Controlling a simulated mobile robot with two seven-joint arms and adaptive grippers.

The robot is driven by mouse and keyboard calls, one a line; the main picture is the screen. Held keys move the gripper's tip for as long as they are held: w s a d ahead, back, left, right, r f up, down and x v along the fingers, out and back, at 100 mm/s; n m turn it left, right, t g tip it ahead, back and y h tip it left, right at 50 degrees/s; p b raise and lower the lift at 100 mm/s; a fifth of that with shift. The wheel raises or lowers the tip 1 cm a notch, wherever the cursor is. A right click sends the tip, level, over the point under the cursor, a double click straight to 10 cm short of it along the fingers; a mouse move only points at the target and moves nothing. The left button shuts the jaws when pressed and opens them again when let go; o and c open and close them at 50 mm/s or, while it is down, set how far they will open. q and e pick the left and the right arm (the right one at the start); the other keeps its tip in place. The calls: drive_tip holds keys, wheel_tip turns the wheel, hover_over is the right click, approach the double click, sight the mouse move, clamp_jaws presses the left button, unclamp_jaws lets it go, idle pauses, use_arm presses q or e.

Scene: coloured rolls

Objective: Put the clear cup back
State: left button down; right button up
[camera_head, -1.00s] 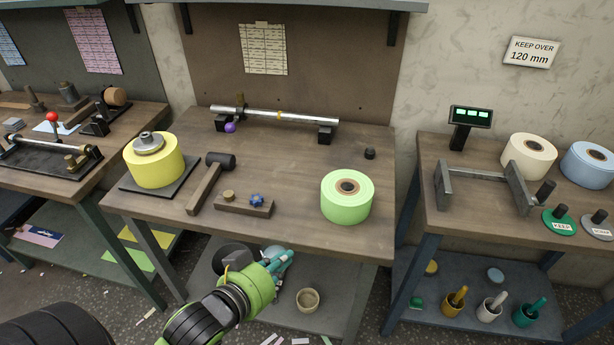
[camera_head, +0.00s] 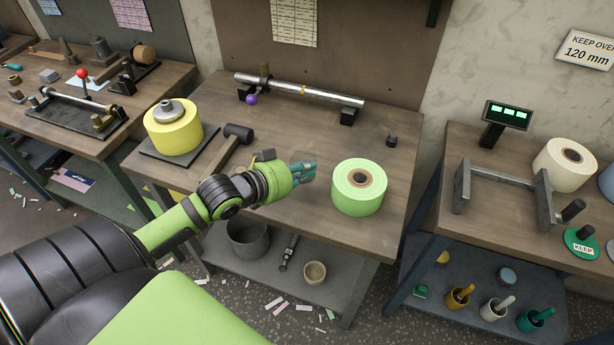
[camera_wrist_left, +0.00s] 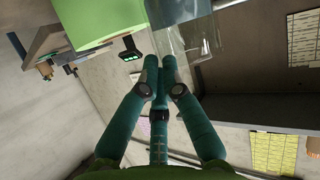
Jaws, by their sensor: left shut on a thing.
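My left gripper (camera_head: 306,171), with teal fingers, is above the middle table, just left of the green roll (camera_head: 359,187). In the left wrist view its fingers (camera_wrist_left: 163,75) are closed together at the clear cup (camera_wrist_left: 190,38), a see-through shape just beyond the fingertips. In the head view the cup is so faint that its outline and tilt are hard to make out. The green roll also shows at the top left of the wrist view (camera_wrist_left: 105,18). My right gripper is not in view.
A yellow roll (camera_head: 174,133) and a hammer (camera_head: 238,132) are on the table's left part, with a metal bar (camera_head: 300,88) on blocks behind. A small black knob (camera_head: 391,140) stands back right. A grey bin (camera_head: 248,238) and a beige cup (camera_head: 315,272) are on the lower shelf.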

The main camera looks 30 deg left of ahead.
use_arm(q)
drive_tip(key=shift+w+a+f, duration=0.3)
drive_tip(key=shift+w+f, duration=0.1)
drive_tip(key=shift+w, duration=0.2)
drive_tip(key=shift+w+a+f, duration=0.25)
drive_tip(key=shift+w+f, duration=0.1)
drive_tip(key=shift+w, duration=0.2)
drive_tip(key=shift+f, duration=2)
drive_tip(key=c, duration=1.4)
unclamp_jaws()
drive_tip(key=shift+f, duration=0.1)
drive_tip(key=v, duration=1.2)
drive_tip(key=shift+s, duration=0.1)
